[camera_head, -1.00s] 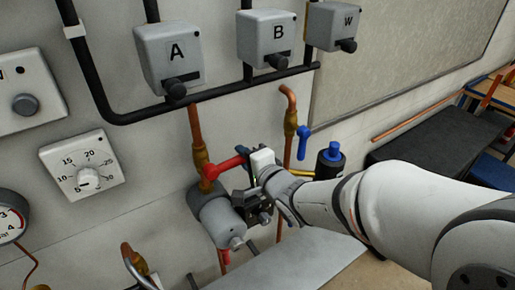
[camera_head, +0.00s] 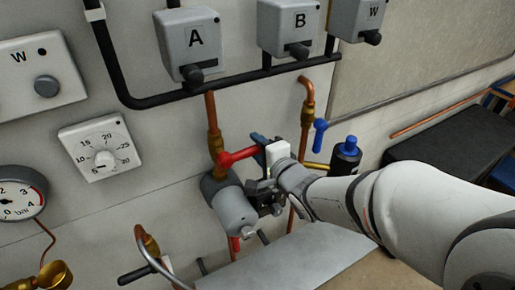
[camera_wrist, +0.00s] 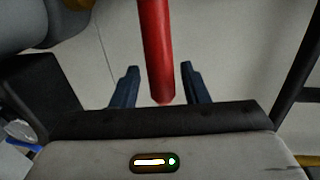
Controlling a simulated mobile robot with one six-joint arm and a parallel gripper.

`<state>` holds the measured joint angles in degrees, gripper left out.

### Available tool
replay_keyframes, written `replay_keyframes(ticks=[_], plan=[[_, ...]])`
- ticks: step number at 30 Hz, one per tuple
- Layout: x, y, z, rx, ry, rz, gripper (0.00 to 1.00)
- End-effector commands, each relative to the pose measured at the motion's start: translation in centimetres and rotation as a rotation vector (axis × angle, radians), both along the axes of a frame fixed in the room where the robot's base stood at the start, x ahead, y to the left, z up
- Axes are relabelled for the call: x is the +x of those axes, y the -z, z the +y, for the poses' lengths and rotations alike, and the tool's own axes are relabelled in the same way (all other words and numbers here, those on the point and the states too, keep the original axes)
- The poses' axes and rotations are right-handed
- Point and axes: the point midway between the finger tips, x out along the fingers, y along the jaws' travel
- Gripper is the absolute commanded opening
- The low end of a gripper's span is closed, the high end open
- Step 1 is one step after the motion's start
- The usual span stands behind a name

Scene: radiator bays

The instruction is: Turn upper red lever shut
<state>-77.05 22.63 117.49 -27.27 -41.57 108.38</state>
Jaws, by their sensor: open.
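The upper red lever (camera_head: 238,157) sticks out to the right from a brass valve on a copper pipe, above a grey cylinder. My gripper (camera_head: 261,150) is at the lever's free end. In the wrist view the red lever (camera_wrist: 156,50) comes down from the top, and its rounded end lies between my two dark blue fingers (camera_wrist: 161,87). A gap shows on each side of it, so my gripper is open around the lever's end and not clamped on it. The valve body is mostly outside the wrist view.
The grey cylinder (camera_head: 234,209) is just below my gripper, with a lower red part (camera_head: 233,246) under it. A blue lever (camera_head: 319,137) and a dark cylinder with a blue cap (camera_head: 346,156) are to the right. Box A (camera_head: 190,42) and a black pipe run above.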

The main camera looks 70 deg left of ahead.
Motion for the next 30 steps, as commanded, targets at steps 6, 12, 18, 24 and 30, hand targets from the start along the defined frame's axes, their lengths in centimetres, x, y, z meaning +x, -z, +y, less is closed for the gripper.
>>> replay_keyframes(ticks=[6, 12, 18, 24, 30], plan=[[0.0, -0.1, -0.5, 0.001, 0.000, -0.001, 0.41], [0.3, -0.6, -3.3, 0.002, 0.001, -0.002, 0.41], [0.5, -1.2, -6.1, 0.002, 0.000, -0.002, 0.41], [0.6, -1.5, -7.5, 0.001, 0.000, -0.001, 0.41], [0.6, -1.5, -7.6, 0.000, -0.001, 0.000, 0.41]])
